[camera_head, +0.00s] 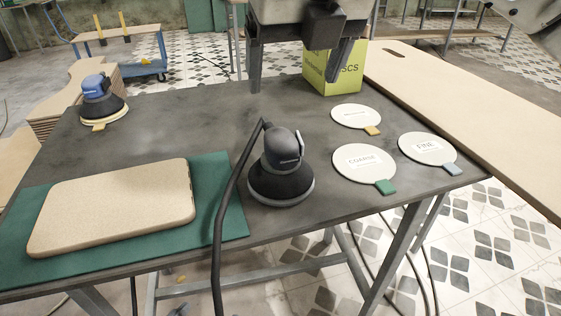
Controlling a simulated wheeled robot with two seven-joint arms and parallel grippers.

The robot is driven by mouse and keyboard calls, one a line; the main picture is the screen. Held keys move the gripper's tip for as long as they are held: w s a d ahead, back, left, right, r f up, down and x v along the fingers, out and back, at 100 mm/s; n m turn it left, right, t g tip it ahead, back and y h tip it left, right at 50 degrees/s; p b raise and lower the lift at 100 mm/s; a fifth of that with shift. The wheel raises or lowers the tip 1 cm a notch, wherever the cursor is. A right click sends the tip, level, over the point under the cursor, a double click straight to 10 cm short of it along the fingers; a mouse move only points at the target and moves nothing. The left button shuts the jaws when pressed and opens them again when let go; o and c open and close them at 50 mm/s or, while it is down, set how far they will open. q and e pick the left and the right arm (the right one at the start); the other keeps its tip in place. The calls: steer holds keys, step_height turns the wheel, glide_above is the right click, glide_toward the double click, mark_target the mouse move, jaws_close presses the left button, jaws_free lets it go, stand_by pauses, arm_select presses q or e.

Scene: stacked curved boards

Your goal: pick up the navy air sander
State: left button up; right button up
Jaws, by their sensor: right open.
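A dark navy-grey sander (283,160) stands upright on the dark table, right of the green mat. Its round pad rests on the tabletop, and a black hose (226,205) runs from it down over the front edge. My right gripper (296,86) is at the top middle, open and empty, with its two fingers pointing down. It is behind the sander in the picture and apart from it. A second sander, brighter blue (95,87), stands on a yellow-tabbed disc at the table's far left.
A tan curved board (115,205) lies on the green mat (225,200) at left. Three tabbed discs, including COARSE (364,162) and FINE (426,147), lie at right. A yellow-green box (346,75) stands behind my gripper. The table between the sanders is clear.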

mark_target(285, 134)
steer(key=x, duration=0.9)
steer(key=shift+s+f, duration=0.1)
steer(key=shift+d+p+x, duration=0.2)
steer(key=shift+p+x, duration=0.1)
steer(key=shift+x, duration=2.45)
steer(key=shift+s+f, duration=0.1)
steer(key=shift+c, duration=0.2)
